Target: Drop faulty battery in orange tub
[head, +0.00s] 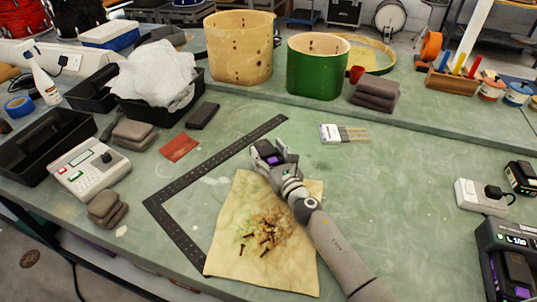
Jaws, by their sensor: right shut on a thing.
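My right gripper (279,157) is shut on a dark block with a purple patch, which looks like the battery (265,149). It holds the battery over the bench, just beyond the top edge of the stained tan cloth; the height above the bench is hard to tell. The fingers partly cover the battery. I cannot make out an orange tub in the head view. My left gripper is out of view.
Rusty screws lie on the tan cloth (228,262), beside a black metal square (186,236). Black trays (38,150) stand at left, wooden (240,48) and green (317,72) drum shells behind. A charger (497,238) sits at right. Bench right of my arm is mostly clear.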

